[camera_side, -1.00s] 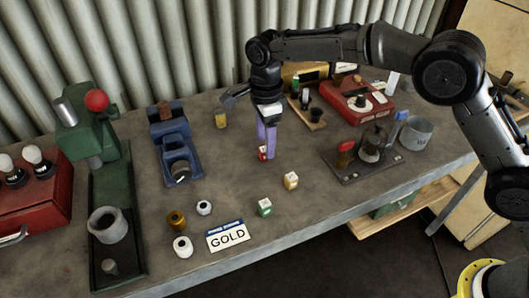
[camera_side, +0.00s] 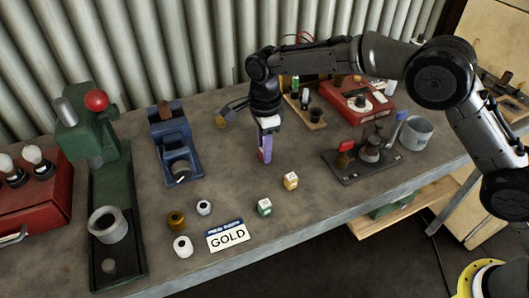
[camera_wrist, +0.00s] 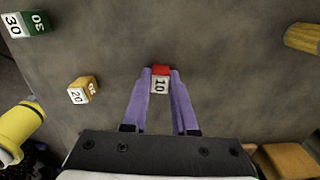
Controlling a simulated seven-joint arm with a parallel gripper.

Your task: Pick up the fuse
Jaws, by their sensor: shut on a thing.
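A small fuse block with a red top and a white face marked 10 (camera_wrist: 160,84) sits between my fingertips in the wrist view. My gripper (camera_wrist: 160,75), with purple fingers, is shut on it. In the side view my gripper (camera_side: 265,158) points down at the middle of the bench, and the fuse is mostly hidden by the fingers. The fuse appears at bench level; I cannot tell if it touches the bench. A yellow block marked 20 (camera_side: 290,181) and a green block marked 30 (camera_side: 264,207) stand nearer the front edge.
A GOLD sign (camera_side: 228,236) and several small round parts lie front left. A blue vise-like tool (camera_side: 175,145) and a green press (camera_side: 88,140) stand left. A dark plate with a red-topped part (camera_side: 362,165) is at right. Bench around my gripper is clear.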

